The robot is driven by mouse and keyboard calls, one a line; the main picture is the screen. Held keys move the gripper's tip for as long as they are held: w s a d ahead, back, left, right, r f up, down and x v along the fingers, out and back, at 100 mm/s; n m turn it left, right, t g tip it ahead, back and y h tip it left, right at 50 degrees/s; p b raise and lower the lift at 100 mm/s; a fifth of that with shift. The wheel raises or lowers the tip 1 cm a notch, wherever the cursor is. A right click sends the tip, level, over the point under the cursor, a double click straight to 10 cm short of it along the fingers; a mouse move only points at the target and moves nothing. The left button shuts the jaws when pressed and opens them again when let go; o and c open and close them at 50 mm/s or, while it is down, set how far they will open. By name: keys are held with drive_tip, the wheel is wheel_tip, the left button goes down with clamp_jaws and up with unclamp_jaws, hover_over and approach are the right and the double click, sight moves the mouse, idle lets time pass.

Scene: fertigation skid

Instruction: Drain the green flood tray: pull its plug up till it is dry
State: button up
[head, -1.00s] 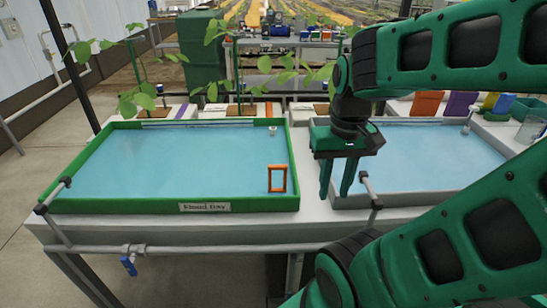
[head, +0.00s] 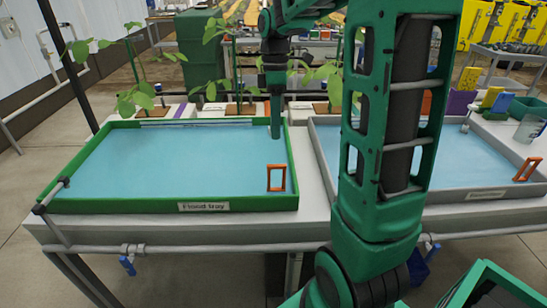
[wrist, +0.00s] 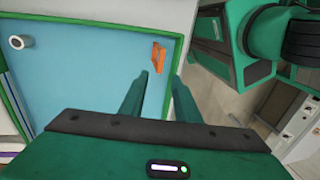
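The green flood tray (head: 110,206) on the left of the bench holds blue water across its floor. Its plug has an orange loop handle (head: 276,178), upright near the front right corner. In the wrist view the orange handle (wrist: 158,55) is just beyond the fingertips, apart from them. My gripper (head: 275,136) hangs at the tray's right end, farther back than the handle. In the wrist view my gripper (wrist: 161,75) is open, with nothing between its fingers. The plug below the handle is not visible.
A grey tray (head: 420,203) with water and its own orange handle (head: 525,169) stands to the right. A white pipe fitting (wrist: 17,42) shows in the green tray's water. Potted plants line the back, and a blue-handled valve (head: 128,265) hangs below the front.

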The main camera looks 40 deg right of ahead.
drive_tip(key=f, duration=0.3)
drive_tip(key=s+f, duration=0.1)
drive_tip(key=f, duration=0.2)
drive_tip(key=a+f, duration=0.1)
drive_tip(key=f, duration=0.2)
drive_tip(key=shift+s+f, duration=0.35)
drive_tip(key=shift+s, duration=0.05)
clamp_jaws()
